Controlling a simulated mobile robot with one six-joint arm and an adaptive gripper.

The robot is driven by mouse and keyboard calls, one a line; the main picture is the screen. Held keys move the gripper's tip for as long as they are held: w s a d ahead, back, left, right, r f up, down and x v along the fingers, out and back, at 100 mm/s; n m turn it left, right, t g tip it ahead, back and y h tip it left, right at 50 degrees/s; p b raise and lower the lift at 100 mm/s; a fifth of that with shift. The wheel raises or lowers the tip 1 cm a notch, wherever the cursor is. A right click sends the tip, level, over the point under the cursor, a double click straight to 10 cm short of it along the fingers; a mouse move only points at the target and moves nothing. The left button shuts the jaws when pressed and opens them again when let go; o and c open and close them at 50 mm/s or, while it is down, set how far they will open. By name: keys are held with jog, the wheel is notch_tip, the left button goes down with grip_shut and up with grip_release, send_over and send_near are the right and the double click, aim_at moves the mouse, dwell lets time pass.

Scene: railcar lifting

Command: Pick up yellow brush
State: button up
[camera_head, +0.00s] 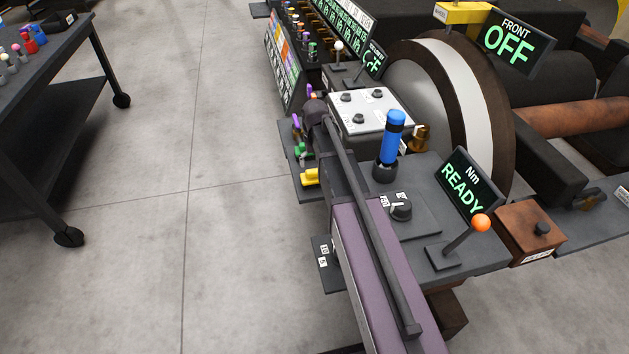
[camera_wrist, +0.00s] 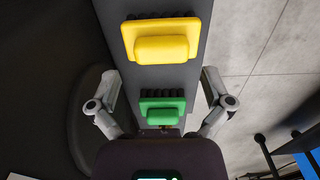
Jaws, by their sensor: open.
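The yellow brush (camera_wrist: 160,40) lies in the upper middle of the wrist view, on a dark grey narrow shelf (camera_wrist: 205,50). It has a raised yellow block handle and dark bristles below. In the head view the yellow brush (camera_head: 310,177) shows at the shelf's near end, left of my arm. A green brush (camera_wrist: 162,107) sits on the same shelf, below the yellow one in the wrist view. My gripper (camera_wrist: 160,76) is open, its fingers on either side of the shelf, nearer the green brush, and empty. In the head view my arm hides most of my gripper.
The console (camera_head: 440,245) holds a blue-handled tool (camera_head: 391,135), an orange-knobbed lever (camera_head: 480,223) and a READY display (camera_head: 464,184). A white control box (camera_head: 370,112) stands near my wrist. A black cart (camera_head: 60,100) stands at left. Bare floor (camera_head: 210,220) lies between.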

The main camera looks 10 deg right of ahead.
aim_at(315, 170)
jog(key=shift+w+f+b, duration=0.1)
jog(key=shift+f+b, duration=1.75)
jog(key=shift+f, duration=0.25)
jog(key=c, duration=1)
